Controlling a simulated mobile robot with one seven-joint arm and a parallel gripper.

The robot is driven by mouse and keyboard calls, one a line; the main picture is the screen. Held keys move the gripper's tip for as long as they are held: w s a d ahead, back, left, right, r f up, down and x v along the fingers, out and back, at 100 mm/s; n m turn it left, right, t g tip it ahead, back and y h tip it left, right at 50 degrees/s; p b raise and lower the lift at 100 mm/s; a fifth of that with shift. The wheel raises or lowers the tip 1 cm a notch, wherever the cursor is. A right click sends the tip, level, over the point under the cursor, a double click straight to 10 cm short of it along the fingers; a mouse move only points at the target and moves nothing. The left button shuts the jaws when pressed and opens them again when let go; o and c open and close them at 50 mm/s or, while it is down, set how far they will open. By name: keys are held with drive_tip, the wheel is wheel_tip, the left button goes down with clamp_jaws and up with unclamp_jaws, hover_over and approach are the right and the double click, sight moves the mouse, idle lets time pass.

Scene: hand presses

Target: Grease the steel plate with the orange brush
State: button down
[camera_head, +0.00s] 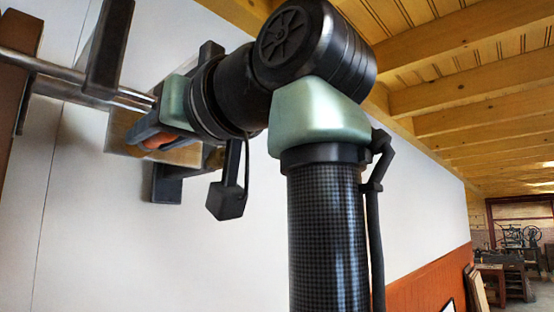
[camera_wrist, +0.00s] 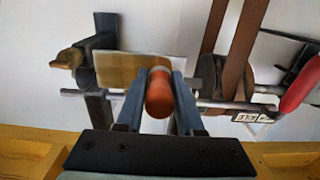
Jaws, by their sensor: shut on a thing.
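The orange brush (camera_wrist: 159,97) is between the two dark fingers of my gripper (camera_wrist: 159,88), which is shut on it. Its rounded orange end faces the wrist camera, and its far end is hidden behind it. The steel plate (camera_wrist: 113,67) is a flat, shiny panel with a wood-coloured reflection, just beyond the brush in the wrist view. I cannot tell whether the brush touches it. In the head view, my gripper (camera_head: 148,130) with the orange brush (camera_head: 158,140) is in front of the plate (camera_head: 184,156), partly hidden by my wrist.
Steel rods (camera_head: 60,70) and dark brackets (camera_head: 108,45) of the press stand close to my gripper. In the wrist view, a brown upright (camera_wrist: 236,45) and a red handle (camera_wrist: 298,92) are at right, and a brass-coloured knob (camera_wrist: 66,59) is at left. A pale wall lies behind.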

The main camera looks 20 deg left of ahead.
drive_tip(key=s, duration=0.1)
drive_tip(key=s+a+b, duration=0.1)
drive_tip(key=s, duration=0.1)
drive_tip(key=shift+s+a, duration=0.35)
drive_tip(key=shift+s, duration=0.05)
drive_tip(key=b+v, duration=0.1)
drive_tip(key=v, duration=0.5)
idle(0.4)
drive_tip(key=b+v, duration=0.1)
drive_tip(key=v, duration=0.2)
drive_tip(key=shift+d, duration=0.1)
idle(0.4)
idle(0.6)
drive_tip(key=p+x, duration=0.1)
drive_tip(key=x, duration=0.6)
drive_tip(key=shift+p, duration=0.35)
